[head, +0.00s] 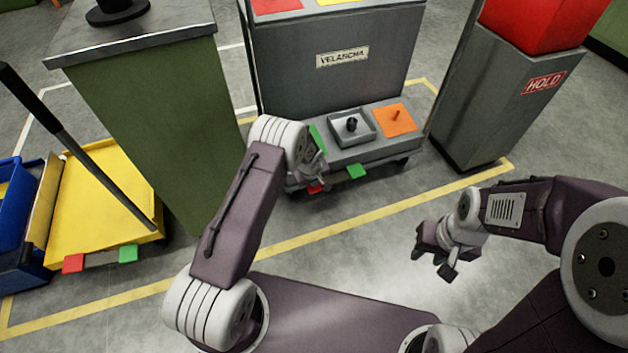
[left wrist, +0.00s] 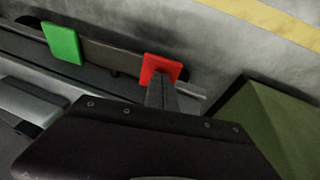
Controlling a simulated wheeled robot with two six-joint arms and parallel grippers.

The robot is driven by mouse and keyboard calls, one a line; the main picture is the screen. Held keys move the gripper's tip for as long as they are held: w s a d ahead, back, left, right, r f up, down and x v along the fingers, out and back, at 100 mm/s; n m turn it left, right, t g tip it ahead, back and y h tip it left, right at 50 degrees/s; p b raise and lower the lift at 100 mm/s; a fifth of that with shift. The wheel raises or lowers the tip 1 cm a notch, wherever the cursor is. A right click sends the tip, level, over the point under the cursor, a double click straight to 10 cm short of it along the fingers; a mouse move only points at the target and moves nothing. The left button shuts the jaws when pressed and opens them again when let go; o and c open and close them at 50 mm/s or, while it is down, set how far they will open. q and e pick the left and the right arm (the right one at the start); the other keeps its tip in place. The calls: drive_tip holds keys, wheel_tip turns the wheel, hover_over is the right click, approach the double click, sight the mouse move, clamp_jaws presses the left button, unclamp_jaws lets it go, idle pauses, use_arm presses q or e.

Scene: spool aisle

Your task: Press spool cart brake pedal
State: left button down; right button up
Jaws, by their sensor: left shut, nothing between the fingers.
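A grey cart (head: 362,66) with a label reading roughly "VELASCHA" stands at the centre back. Low on its near edge are a red pedal (head: 315,189) and a green pedal (head: 356,171). My left gripper (head: 312,180) is shut and empty at the red pedal, partly covering it in the head view. In the left wrist view, the shut fingers (left wrist: 161,92) overlap the lower part of the red pedal (left wrist: 161,66); I cannot tell whether they touch it. The green pedal (left wrist: 62,43) is to their left. My right gripper (head: 437,266) is open and empty above the floor.
A yellow cart (head: 100,205) with its own red pedal (head: 73,263) and green pedal (head: 127,253) stands at left. A green cabinet (head: 150,120) is left of the grey cart. A grey "HOLD" bin (head: 500,105) is right. Floor before the yellow line is clear.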

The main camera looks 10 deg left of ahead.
use_arm(q)
drive_tip(key=shift+s+a+f+b, duration=0.1)
drive_tip(key=shift+a+f+b, duration=0.1)
drive_tip(key=shift+f, duration=0.25)
drive_tip(key=shift+s+a+f+b, duration=0.1)
drive_tip(key=shift+f+b, duration=0.05)
drive_tip(key=shift+f, duration=0.3)
drive_tip(key=shift+a+r+p, duration=0.1)
drive_tip(key=shift+r+p, duration=0.3)
drive_tip(key=r+p, duration=0.3)
drive_tip(key=r, duration=0.1)
drive_tip(key=shift+s+a+p, duration=0.15)
drive_tip(key=shift+a+p, duration=0.2)
drive_tip(key=shift+p, duration=0.05)
drive_tip(key=s+a+r+p, duration=0.1)
drive_tip(key=s+r, duration=0.3)
drive_tip(key=r, duration=0.4)
drive_tip(key=shift+s+a+p, duration=0.2)
drive_tip(key=shift+s+p, duration=0.15)
drive_tip(key=shift+p, duration=0.35)
